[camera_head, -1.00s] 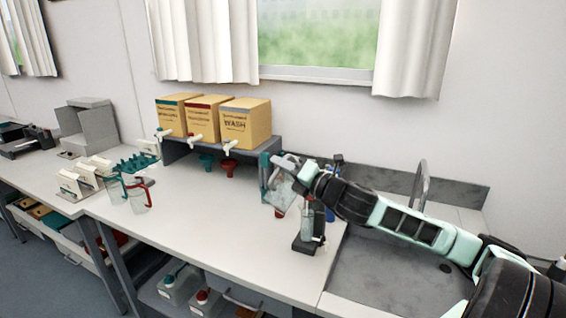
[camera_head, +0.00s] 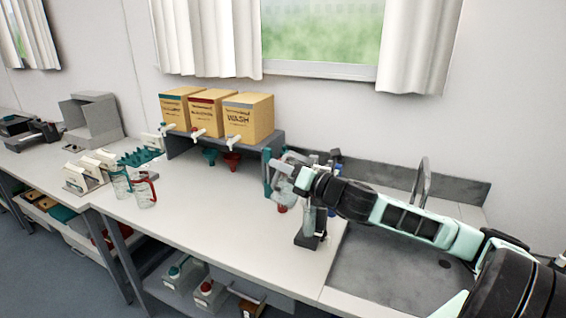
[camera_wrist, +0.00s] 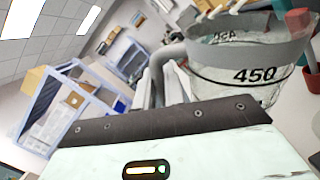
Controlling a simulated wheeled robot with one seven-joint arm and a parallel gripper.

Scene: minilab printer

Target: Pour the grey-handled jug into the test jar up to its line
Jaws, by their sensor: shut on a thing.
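My gripper (camera_head: 301,181) is shut on the handle of the grey-handled jug (camera_head: 283,178), a clear jug held tilted in the air. The test jar (camera_head: 309,219) is a clear narrow jar on a dark stand (camera_head: 307,241) near the sink edge, just below and beside the jug. Its line and liquid level are too small to tell, and whether liquid is flowing is unclear.
Two other jugs, teal-handled (camera_head: 121,181) and red-handled (camera_head: 145,190), stand at the left of the bench. A grey shelf (camera_head: 222,142) with several tapped boxes stands behind. The sink (camera_head: 385,262) is at right. The bench middle (camera_head: 210,205) is clear.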

